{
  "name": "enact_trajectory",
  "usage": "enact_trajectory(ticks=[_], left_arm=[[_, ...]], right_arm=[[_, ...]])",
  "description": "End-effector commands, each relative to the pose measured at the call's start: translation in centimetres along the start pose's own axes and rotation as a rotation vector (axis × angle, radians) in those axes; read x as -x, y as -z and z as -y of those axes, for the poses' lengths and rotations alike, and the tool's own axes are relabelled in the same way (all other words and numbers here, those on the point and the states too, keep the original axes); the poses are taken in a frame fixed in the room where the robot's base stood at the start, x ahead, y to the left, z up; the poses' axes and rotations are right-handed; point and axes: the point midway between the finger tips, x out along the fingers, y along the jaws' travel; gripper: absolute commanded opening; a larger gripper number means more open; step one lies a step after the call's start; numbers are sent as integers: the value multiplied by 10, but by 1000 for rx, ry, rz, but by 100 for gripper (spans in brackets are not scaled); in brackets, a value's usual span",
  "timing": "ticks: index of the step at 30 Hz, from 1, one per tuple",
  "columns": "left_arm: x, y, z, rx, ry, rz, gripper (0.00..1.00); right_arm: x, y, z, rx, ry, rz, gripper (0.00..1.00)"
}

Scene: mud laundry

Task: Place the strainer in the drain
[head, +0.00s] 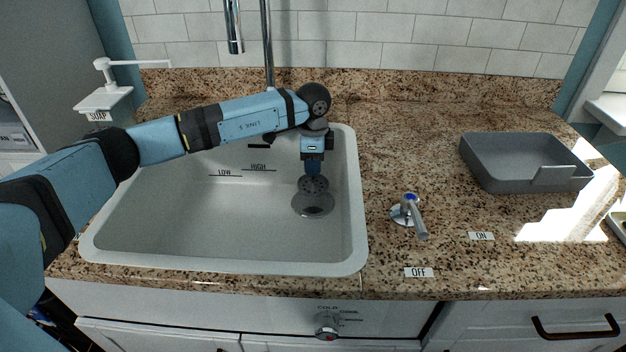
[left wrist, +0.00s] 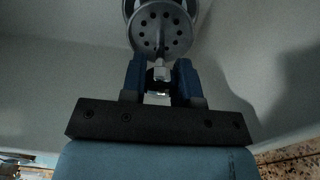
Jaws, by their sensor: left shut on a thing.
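My left gripper (head: 313,168) points down into the white sink (head: 220,230) and is shut on the strainer (head: 313,186), a grey disc with small holes. The strainer is tilted and just above the round metal drain (head: 313,207) in the sink floor. In the left wrist view my left gripper (left wrist: 160,75) has both blue fingers closed on the strainer's stem below its perforated disc (left wrist: 160,32). The drain's ring (left wrist: 131,8) shows partly behind the disc there; the strainer hides the rest. My right gripper is not in view.
A faucet (head: 233,30) hangs over the back of the sink. A soap dispenser (head: 104,85) stands at the back left. A lever handle (head: 410,212) and a grey tray (head: 500,172) are on the granite counter right of the sink. The sink's front floor is clear.

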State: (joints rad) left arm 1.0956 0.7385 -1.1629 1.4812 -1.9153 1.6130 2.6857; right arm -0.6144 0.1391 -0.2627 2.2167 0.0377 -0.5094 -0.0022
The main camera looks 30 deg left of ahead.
Motion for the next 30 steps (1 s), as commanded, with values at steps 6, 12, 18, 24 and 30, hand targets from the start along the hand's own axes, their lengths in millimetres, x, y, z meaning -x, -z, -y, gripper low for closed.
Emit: enact_trajectory(ticks=[6, 12, 18, 24, 30], left_arm=[[-39, 0, 0, 0, -3, 1, 0], [-52, 0, 0, -1, 0, -1, 0], [-52, 0, 0, -1, 0, 0, 0], [-54, 0, 0, -1, 0, 0, 52], [-55, 0, 0, -1, -1, 0, 54]], right_arm=[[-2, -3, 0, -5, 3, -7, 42], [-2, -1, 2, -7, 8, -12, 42], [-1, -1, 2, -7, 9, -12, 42], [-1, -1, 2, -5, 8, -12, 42], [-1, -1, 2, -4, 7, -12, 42]])
